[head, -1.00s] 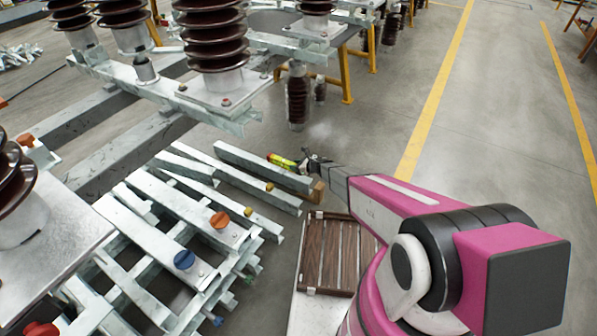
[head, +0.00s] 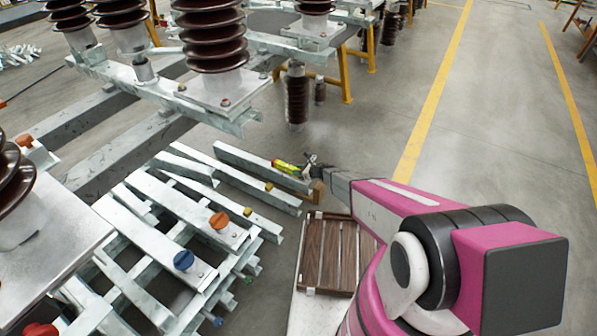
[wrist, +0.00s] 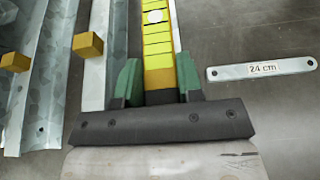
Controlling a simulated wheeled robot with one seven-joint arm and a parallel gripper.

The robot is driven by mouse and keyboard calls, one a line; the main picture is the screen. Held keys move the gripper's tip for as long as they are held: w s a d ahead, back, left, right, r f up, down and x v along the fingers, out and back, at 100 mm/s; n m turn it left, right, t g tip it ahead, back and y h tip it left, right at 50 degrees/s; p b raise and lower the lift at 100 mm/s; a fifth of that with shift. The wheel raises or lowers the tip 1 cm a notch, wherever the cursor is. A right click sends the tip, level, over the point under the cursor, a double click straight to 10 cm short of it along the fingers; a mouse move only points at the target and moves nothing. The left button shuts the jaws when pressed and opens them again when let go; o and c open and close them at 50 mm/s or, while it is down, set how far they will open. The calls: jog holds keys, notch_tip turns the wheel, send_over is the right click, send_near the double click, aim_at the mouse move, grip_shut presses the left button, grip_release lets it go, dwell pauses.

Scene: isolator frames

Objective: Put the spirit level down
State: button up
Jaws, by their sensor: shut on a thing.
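The spirit level (head: 286,166) is yellow-green and sits in my gripper (head: 312,168), over the near end of a galvanized steel bar in the head view. In the wrist view the spirit level (wrist: 158,45) points away from me, with green fingers (wrist: 160,82) shut on both its sides. The steel bar (wrist: 101,60) runs just left of it and partly beneath it. I cannot tell whether the level touches the bar.
Yellow blocks (wrist: 88,45) sit on the bars to the left. A brown slatted tray (head: 328,255) is near my arm. Insulators on steel frames (head: 215,85) stand behind. Floor to the right is clear.

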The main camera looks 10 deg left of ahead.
jog(key=shift+f, duration=0.35)
jog(key=o, duration=1)
jog(key=shift+o, duration=0.2)
jog(key=shift+r, duration=0.1)
